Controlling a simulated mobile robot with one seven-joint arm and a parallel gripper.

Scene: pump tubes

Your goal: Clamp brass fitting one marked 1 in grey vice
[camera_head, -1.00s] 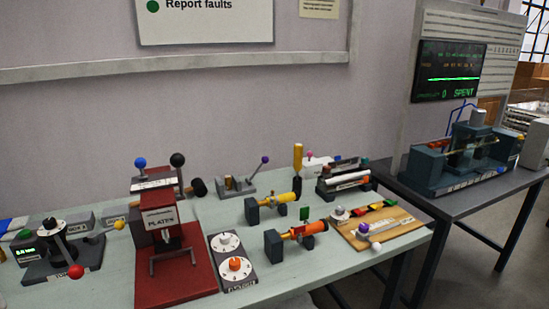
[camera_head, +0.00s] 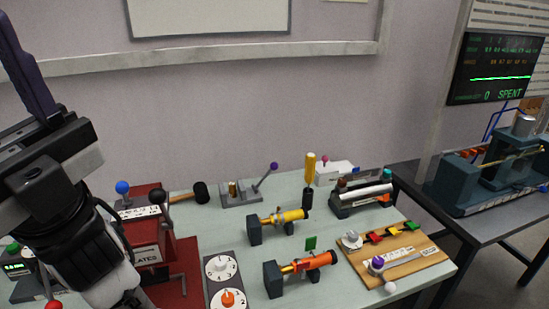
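The grey vice (camera_head: 252,197) stands near the back of the pale green bench, with a lever ending in a purple ball up to its right. A small upright brass-coloured piece (camera_head: 232,188) stands at its left part. It may be fitting one, but no mark is readable, and I cannot tell whether the jaws grip it. My dark arm end (camera_head: 45,150) fills the left side, well left of the vice and above the bench. A long purple part points up from it. My fingertips cannot be made out, nor whether they hold anything.
A red press (camera_head: 150,225) and a black-headed mallet (camera_head: 200,192) lie left of the vice. Yellow (camera_head: 285,216) and orange (camera_head: 305,263) cylinders on dark stands are in front and right. A wooden board (camera_head: 405,255) and tube rack (camera_head: 362,197) sit farther right.

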